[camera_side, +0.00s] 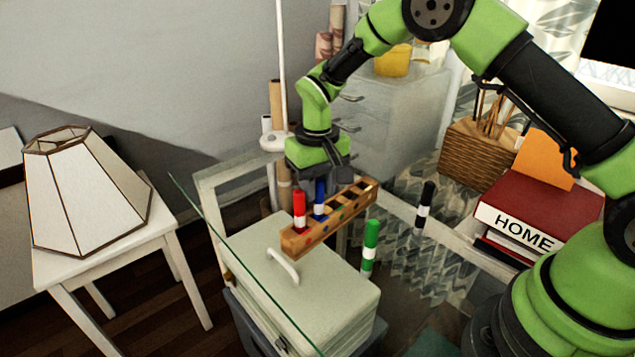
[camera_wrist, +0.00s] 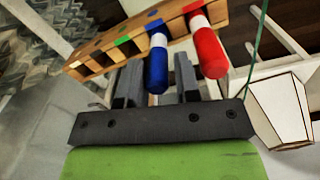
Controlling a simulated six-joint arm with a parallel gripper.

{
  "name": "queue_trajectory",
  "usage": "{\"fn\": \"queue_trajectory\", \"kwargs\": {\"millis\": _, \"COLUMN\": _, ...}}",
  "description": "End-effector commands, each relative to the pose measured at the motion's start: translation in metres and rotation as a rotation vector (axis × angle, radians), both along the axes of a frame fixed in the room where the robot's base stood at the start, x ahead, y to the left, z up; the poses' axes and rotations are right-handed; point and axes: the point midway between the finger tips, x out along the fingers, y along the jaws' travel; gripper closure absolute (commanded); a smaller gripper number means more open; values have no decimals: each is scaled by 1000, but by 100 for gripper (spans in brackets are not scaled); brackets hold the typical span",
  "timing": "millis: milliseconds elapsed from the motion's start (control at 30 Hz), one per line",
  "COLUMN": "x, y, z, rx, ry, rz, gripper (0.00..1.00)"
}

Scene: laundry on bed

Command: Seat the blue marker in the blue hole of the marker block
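The wooden marker block (camera_side: 345,209) lies on the glass table with coloured patches by its holes; the wrist view shows it too (camera_wrist: 100,58). The blue marker (camera_side: 319,196) stands upright in the block, beside the red marker (camera_side: 299,208). In the wrist view the blue marker (camera_wrist: 157,66) lines up with the blue patch (camera_wrist: 153,25), its lower end hidden in the block. My gripper (camera_wrist: 158,75) has one finger on each side of the blue marker, with a small gap on both sides. In the side view my gripper (camera_side: 320,178) is just above the block.
The green marker (camera_side: 370,247) and the black marker (camera_side: 424,207) stand on the glass table, in front of and right of the block. A red book (camera_side: 540,208) and a wicker basket (camera_side: 478,152) are to the right. A lamp (camera_side: 85,195) stands on a white side table at left.

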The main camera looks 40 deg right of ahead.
Motion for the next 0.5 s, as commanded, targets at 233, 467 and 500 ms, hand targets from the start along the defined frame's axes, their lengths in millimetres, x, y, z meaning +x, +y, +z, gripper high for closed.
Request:
{"fn": "queue_trajectory", "kwargs": {"millis": 233, "x": 1, "y": 0, "z": 21, "rx": 1, "ry": -4, "rz": -1, "gripper": 70}}
{"fn": "queue_trajectory", "kwargs": {"millis": 467, "x": 1, "y": 0, "z": 73, "rx": 2, "ry": -7, "rz": -1, "gripper": 70}}
{"fn": "queue_trajectory", "kwargs": {"millis": 500, "x": 1, "y": 0, "z": 81, "rx": 1, "ry": -6, "rz": 1, "gripper": 70}}
